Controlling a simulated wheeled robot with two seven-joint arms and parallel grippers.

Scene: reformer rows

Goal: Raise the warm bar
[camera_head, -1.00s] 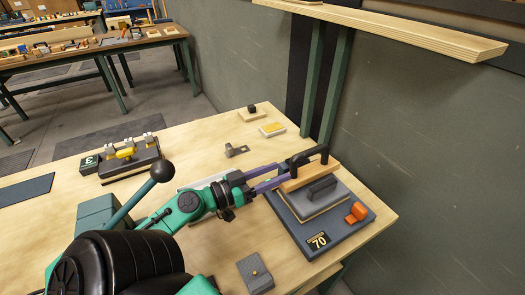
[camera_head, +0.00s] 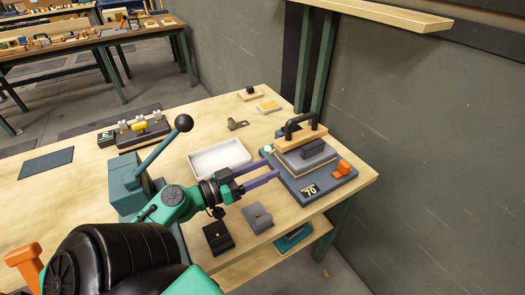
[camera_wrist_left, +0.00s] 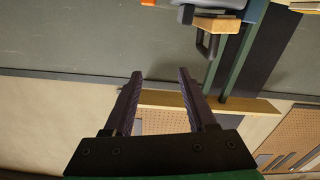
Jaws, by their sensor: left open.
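The warm bar looks to be the pale wooden bar (camera_head: 291,142) with a black arched handle (camera_head: 300,122). It lies across the back of the dark grey unit marked 70 (camera_head: 322,187); I cannot tell how far it stands above the plate. My left gripper (camera_head: 262,172) is open and empty, its two purple fingers pointing at the unit's left side, apart from the handle. In the left wrist view, nothing is between the fingers (camera_wrist_left: 160,80); the wooden bar (camera_wrist_left: 216,25) and its handle (camera_wrist_left: 207,47) show beyond them, to the upper right. My right gripper is not in view.
A white tray (camera_head: 217,158) lies behind my left gripper. A teal lever press (camera_head: 130,185) with a black ball knob stands left of it. Two small blocks (camera_head: 219,237) (camera_head: 257,217) sit near the front edge. An orange piece (camera_head: 341,169) is on the unit's right.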

